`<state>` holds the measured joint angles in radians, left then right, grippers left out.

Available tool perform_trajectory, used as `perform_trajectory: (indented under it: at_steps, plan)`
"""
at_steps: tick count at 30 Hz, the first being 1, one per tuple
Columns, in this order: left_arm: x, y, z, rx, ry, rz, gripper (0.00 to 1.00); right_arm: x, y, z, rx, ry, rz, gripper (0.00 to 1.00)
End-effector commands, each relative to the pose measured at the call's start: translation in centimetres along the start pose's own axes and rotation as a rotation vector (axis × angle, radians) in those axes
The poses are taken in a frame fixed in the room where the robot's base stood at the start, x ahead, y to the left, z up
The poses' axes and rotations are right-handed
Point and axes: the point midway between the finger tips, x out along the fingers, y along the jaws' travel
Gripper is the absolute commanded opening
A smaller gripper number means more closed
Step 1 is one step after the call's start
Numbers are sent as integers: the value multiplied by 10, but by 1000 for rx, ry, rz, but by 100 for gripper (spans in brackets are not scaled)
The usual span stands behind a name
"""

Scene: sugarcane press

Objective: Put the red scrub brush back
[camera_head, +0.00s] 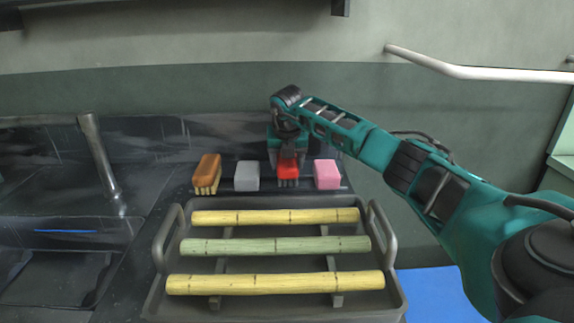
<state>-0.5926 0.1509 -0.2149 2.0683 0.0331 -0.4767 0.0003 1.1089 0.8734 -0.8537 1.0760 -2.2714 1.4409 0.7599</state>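The red scrub brush (288,167) is at the back of the dark counter, between a grey block and a pink block, with its bristles pointing down. My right gripper (287,152) comes down over it from above, and its fingers appear to be at the brush's sides. How firmly the fingers close on it is too small to tell, and whether the bristles touch the surface is unclear. My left gripper does not show.
A brown brush (207,173), the grey block (247,176) and the pink block (327,174) stand in the same row. A grey tray (158,300) in front holds three cane stalks. A sink with a faucet (100,160) is at left. A rail (470,72) runs along the wall.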

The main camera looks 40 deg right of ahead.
Motion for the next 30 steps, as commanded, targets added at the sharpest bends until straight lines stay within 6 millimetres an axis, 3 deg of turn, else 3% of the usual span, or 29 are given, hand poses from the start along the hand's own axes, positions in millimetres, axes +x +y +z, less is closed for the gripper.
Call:
perform_trajectory:
  at_steps: [20, 21, 30]
  plan:
    - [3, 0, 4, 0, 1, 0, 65, 18, 0, -7, -1, -1, 1, 33]
    - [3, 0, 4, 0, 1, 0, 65, 18, 0, -8, -1, -1, 0, 63]
    - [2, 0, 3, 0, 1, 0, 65, 18, 0, -7, -1, -1, 0, 87]
